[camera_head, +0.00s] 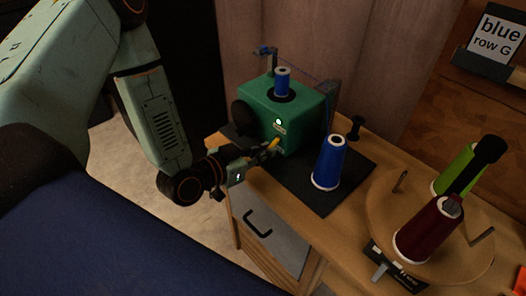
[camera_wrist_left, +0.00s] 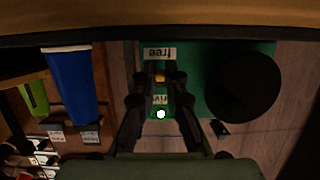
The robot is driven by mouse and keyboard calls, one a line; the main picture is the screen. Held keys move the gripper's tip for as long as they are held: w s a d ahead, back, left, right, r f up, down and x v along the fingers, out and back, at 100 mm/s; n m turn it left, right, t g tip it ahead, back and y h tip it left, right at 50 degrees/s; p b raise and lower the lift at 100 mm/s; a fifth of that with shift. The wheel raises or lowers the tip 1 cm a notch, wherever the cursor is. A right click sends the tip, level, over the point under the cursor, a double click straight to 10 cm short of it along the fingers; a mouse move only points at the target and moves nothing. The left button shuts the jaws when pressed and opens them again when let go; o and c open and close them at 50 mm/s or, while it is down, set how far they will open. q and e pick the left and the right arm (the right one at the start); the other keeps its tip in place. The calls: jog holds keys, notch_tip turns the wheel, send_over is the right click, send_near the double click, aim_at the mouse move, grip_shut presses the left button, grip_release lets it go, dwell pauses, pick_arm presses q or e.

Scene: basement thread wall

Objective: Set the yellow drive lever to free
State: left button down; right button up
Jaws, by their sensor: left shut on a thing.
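A green winder machine (camera_head: 290,107) stands on the bench with a small blue spool (camera_head: 282,80) on top. Its yellow drive lever (camera_head: 273,143) sticks out of the front, below a lit white lamp and a label. My left gripper (camera_head: 268,151) is shut on this lever. In the left wrist view the yellow lever (camera_wrist_left: 160,76) shows between the fingertips, between an upside-down "free" label (camera_wrist_left: 159,53) and a partly hidden "drive" label (camera_wrist_left: 160,99). It looks nearer to "free"; the fingers hide part of it. My right gripper is not in view.
A blue thread cone (camera_head: 329,163) stands on a black mat (camera_head: 323,204) close to the machine. A round wooden board (camera_head: 460,262) at the right bears a maroon cone (camera_head: 428,230) and a green cone (camera_head: 456,168). A sign (camera_head: 495,37) reads "blue row G".

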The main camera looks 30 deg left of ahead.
pick_arm(q)
jog(key=shift+f, duration=0.1)
jog(key=c, duration=1.4)
grip_release()
jog(key=shift+s, duration=0.1)
jog(key=shift+v, duration=3.6)
